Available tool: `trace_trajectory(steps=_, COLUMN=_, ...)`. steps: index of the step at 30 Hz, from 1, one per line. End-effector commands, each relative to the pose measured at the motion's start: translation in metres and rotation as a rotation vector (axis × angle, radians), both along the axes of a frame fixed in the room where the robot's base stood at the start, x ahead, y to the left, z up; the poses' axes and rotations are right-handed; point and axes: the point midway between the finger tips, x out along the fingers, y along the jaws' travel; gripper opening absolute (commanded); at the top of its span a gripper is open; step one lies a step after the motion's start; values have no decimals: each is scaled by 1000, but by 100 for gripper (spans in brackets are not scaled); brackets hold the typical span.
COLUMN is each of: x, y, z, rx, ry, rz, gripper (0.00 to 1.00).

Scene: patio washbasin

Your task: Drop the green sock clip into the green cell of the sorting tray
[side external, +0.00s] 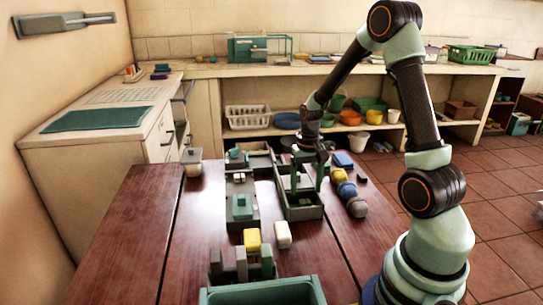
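My gripper (308,180) points down over a long grey tray (303,213) with raised walls, near the middle of the wooden table. Green upright parts show at the gripper's end; I cannot tell whether they are its fingers or a held piece. The finger gap is too small to judge. The grey tray may be the sorting tray; its cell colours are mostly hidden by the gripper. I cannot pick out the green sock clip for sure. A teal-green block (242,206) sits on a grey board (240,183) left of the tray.
A yellow block (252,240) and a white block (282,234) stand in front of the tray. A teal bin (262,293) is at the near edge. Yellow, blue and grey round items (347,190) lie right of the tray.

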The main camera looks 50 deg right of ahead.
Motion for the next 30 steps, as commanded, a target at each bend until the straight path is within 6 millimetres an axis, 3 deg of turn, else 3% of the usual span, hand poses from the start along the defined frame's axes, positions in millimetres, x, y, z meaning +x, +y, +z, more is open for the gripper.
trace_trajectory(steps=10, x=1, y=-1, z=12, rx=-2, ry=-4, rz=0, gripper=76)
trace_trajectory(steps=24, x=1, y=0, z=100, rx=-3, ry=-4, rz=0, gripper=76)
trace_trajectory(steps=30, x=0, y=0, z=118, rx=-1, ry=-2, rz=0, gripper=76)
